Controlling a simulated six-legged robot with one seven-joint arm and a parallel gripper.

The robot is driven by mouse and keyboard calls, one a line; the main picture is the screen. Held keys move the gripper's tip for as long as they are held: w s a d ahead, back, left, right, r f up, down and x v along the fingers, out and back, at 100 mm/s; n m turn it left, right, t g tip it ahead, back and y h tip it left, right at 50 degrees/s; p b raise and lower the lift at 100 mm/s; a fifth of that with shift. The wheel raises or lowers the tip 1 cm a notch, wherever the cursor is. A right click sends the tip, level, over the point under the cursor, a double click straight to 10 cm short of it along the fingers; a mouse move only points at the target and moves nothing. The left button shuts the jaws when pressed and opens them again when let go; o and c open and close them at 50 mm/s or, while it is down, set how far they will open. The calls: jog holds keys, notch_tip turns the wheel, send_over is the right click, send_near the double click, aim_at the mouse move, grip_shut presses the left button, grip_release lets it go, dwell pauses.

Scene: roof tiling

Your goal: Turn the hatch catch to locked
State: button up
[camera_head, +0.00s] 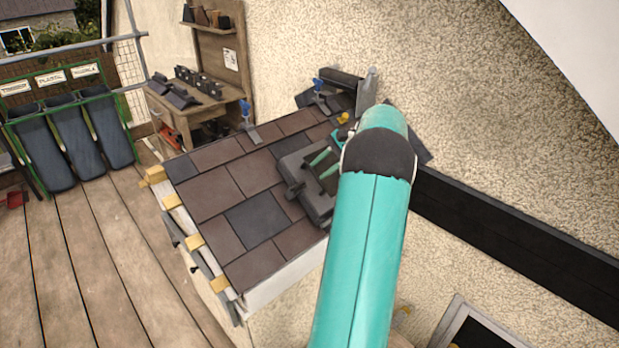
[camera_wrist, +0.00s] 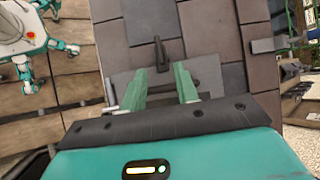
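The roof hatch (camera_head: 288,164) is a dark grey framed unit set among the tiles on the small roof, partly hidden by my arm. In the wrist view its grey surface (camera_wrist: 121,82) shows around my fingers. A small dark catch (camera_wrist: 160,52) shows in the wrist view just beyond the fingertips, its narrow lever pointing up the picture. In the head view, what looks like the catch (camera_head: 294,191) projects from the hatch's lower left edge. My gripper (camera_head: 317,168) is over the hatch with its two green fingers apart and nothing between them. In the wrist view the gripper (camera_wrist: 160,70) appears short of the catch.
Brown and grey tiles (camera_head: 210,185) cover the roof around the hatch. Blue-handled tools (camera_head: 246,112) stand near its upper edge. A wooden workbench (camera_head: 205,105) is behind, green-framed bins (camera_head: 75,140) are at left, and a rough wall (camera_head: 460,120) is at right.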

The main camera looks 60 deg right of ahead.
jog(key=v, duration=0.5)
jog(key=shift+s+d+r, duration=0.15)
jog(key=shift+r, duration=0.1)
jog(key=w+a+r+n+g+h, duration=0.1)
jog(key=w+a+r+n, duration=0.2)
jog(key=a, duration=0.8)
jog(key=w+a+r+n+g+h, duration=0.1)
jog(key=w+a+r+n+g, duration=0.15)
jog(key=a, duration=0.75)
jog(key=w+a+r+n+g+h, duration=0.1)
jog(key=w+a+r+n, duration=0.2)
jog(key=a, duration=0.8)
jog(key=s+a+f+n+t+h, duration=0.1)
jog(key=s+a+n, duration=0.4)
jog(key=a, duration=0.6)
jog(key=s+a+f+n+t+h, duration=0.1)
jog(key=s+a+f+n, duration=0.2)
jog(key=s+a, duration=0.5)
jog(key=shift+s+a+f+n+h, duration=0.25)
jog(key=shift+a+n, duration=0.6)
jog(key=shift+a, duration=1.45)
jog(key=shift+t, duration=0.25)
